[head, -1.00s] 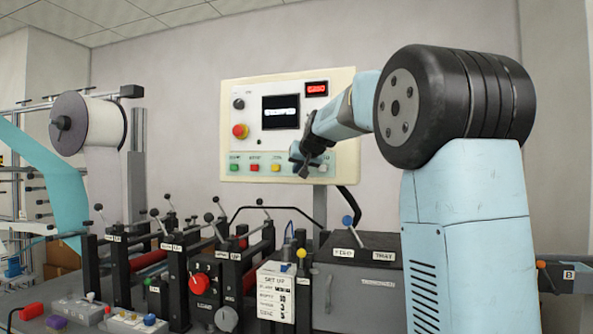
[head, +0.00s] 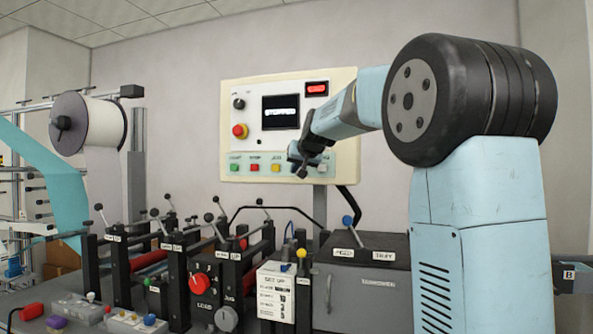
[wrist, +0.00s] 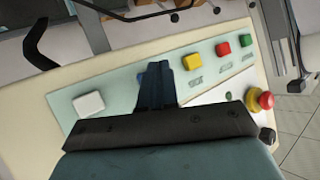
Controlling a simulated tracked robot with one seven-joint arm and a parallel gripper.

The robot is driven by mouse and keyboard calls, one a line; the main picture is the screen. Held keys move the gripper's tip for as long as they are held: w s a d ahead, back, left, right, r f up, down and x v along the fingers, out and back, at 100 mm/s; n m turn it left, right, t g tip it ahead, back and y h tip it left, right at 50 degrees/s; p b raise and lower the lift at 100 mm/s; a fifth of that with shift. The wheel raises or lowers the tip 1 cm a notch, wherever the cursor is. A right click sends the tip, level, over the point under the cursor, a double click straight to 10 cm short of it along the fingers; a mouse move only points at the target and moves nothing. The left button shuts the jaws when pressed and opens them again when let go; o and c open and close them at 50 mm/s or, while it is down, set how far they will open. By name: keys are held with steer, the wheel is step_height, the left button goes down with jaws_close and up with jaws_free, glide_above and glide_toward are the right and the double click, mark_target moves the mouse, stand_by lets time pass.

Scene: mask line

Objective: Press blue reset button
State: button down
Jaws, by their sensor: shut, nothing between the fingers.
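The control panel (head: 345,110) is on the wall side, with a row of buttons along its lower edge. In the wrist view it appears turned over, with the blue button (wrist: 142,78) between the white button (wrist: 88,104) and the yellow button (wrist: 191,61). Only a sliver of blue shows beside my fingers; the rest is hidden. My gripper (wrist: 158,68) is shut and empty, its fingertips over the blue button's place. In the head view my gripper (head: 301,173) covers that place between yellow and white. I cannot tell whether the fingertips touch the button.
The red button (head: 254,168) and green button (head: 234,168) are further left in the row. A red emergency stop (head: 240,131) and a lit screen (head: 281,112) are above. The machine with levers and a grey box (head: 365,285) stands below the panel.

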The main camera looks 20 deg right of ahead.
steer(key=shift+s+a, duration=0.7)
steer(key=shift+s, duration=0.35)
steer(key=shift+s+a, duration=0.7)
steer(key=shift+s, duration=0.3)
steer(key=shift+s, duration=0.1)
steer(key=s+f+g, duration=0.2)
steer(key=s+f, duration=0.6)
steer(key=s, duration=0.5)
steer(key=s+f+n+g, duration=0.1)
steer(key=s+f+g, duration=0.1)
steer(key=s+f, duration=0.7)
steer(key=s+f+g, duration=0.2)
steer(key=s+f, duration=0.6)
steer(key=s, duration=1)
steer(key=shift+s+f+n+g+h, duration=0.25)
steer(key=shift+f+n+g+h, duration=0.05)
steer(key=shift+n+g+h, duration=0.1)
